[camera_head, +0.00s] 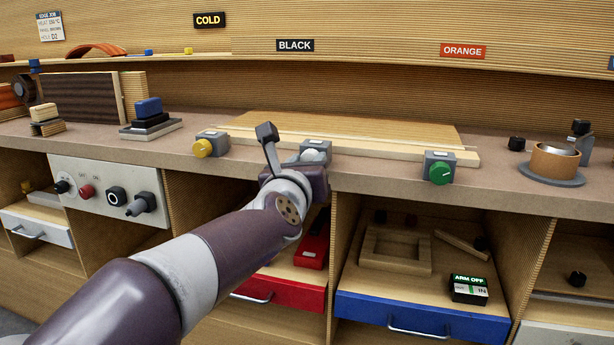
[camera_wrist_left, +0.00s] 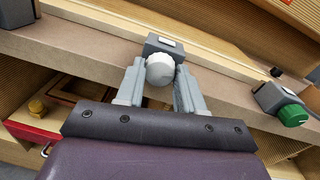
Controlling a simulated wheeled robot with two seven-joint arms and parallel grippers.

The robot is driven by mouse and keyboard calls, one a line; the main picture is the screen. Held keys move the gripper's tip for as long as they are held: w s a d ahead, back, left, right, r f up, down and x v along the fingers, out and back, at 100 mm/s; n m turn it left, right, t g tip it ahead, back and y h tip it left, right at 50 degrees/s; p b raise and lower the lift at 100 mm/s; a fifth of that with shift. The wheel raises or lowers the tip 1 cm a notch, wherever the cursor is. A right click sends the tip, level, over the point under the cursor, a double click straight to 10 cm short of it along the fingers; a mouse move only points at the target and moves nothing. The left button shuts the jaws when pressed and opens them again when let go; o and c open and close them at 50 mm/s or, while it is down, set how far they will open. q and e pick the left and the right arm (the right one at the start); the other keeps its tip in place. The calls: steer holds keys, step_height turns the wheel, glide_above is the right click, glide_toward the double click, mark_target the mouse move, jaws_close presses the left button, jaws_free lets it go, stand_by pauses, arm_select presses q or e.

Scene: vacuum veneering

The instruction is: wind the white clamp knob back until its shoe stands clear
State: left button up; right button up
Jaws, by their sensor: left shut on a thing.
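The white clamp knob (camera_wrist_left: 160,69) is on the front of a grey clamp block (camera_wrist_left: 164,44) at the bench's front edge. In the head view the block (camera_head: 316,145) shows, and the knob (camera_head: 311,156) is partly hidden by my left wrist. My left gripper (camera_wrist_left: 161,75) is shut on the white knob, one finger on each side. In the head view the left gripper (camera_head: 294,172) comes up from below the bench edge. The clamp's shoe is not clearly visible. My right gripper is not in view.
A yellow-knobbed clamp (camera_head: 211,144) stands to the left and a green-knobbed clamp (camera_head: 439,168) to the right, along a pale board (camera_head: 345,133). A copper-coloured pot (camera_head: 554,161) is at the far right. Below, a red drawer (camera_head: 280,290) and a blue drawer (camera_head: 420,318) front the shelves.

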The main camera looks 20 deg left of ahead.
arm_select(q)
steer(key=shift+n, duration=0.3)
stand_by(0.4)
steer(key=o, duration=1)
steer(key=shift+o, duration=0.2)
steer(key=s+p, duration=0.1)
steer(key=s, duration=1.1)
steer(key=shift+s+d, duration=0.2)
steer(key=shift+s, duration=0.1)
steer(key=shift+r, duration=0.1)
